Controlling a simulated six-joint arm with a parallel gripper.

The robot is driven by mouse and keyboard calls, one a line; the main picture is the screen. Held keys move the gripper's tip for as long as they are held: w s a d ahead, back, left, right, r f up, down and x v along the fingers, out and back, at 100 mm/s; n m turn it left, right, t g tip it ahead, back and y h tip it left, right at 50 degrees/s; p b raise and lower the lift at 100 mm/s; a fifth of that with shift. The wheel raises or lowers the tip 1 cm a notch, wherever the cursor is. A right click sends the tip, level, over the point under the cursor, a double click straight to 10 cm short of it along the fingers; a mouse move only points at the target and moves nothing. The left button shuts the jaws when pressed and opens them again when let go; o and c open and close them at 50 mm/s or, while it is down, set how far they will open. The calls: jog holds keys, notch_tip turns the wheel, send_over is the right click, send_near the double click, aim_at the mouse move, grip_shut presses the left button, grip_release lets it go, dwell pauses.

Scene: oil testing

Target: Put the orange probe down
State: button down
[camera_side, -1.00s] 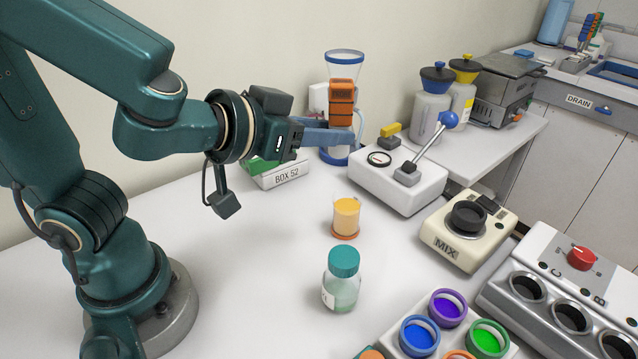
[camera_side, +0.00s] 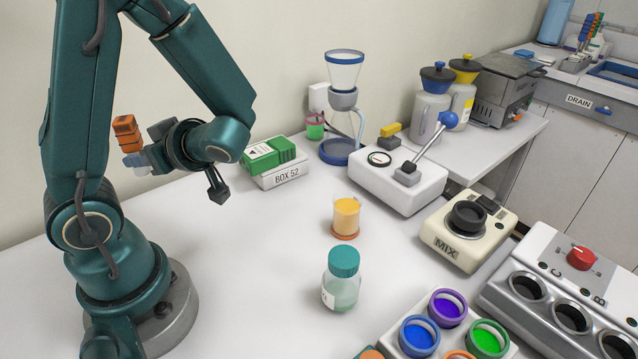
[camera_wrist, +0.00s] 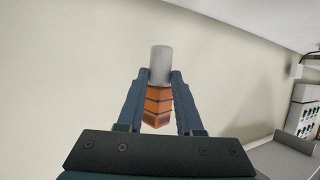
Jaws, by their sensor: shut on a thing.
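The orange probe (camera_side: 127,133) has a ribbed orange body and a grey end. In the wrist view the probe (camera_wrist: 158,97) sits between the two blue-grey fingers of my gripper (camera_wrist: 160,82). Its grey end points up in that picture and its orange body lies between the fingers. Only pale wall shows behind it there.
A white box marked BOX 52 (camera_side: 281,175) carries green packs (camera_side: 268,153). A funnel stand (camera_side: 342,105), a lever device (camera_side: 398,183), an orange-yellow jar (camera_side: 346,217) and a teal-capped bottle (camera_side: 341,280) stand to the right. The bench between my base and these is clear.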

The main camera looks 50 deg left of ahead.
jog(key=w+d+f, duration=0.2)
jog(key=w, duration=0.1)
jog(key=w+d+f, duration=0.1)
jog(key=w+f, duration=0.1)
jog(key=w, duration=0.1)
jog(key=w+d+f, duration=0.2)
jog(key=w+f, duration=0.1)
jog(key=shift+w+d, duration=0.3)
jog(key=shift+w, duration=0.1)
jog(key=shift+f, duration=1.95)
jog(key=c, duration=0.6)
grip_release()
jog(key=shift+f, duration=0.1)
jog(key=shift+o, duration=0.2)
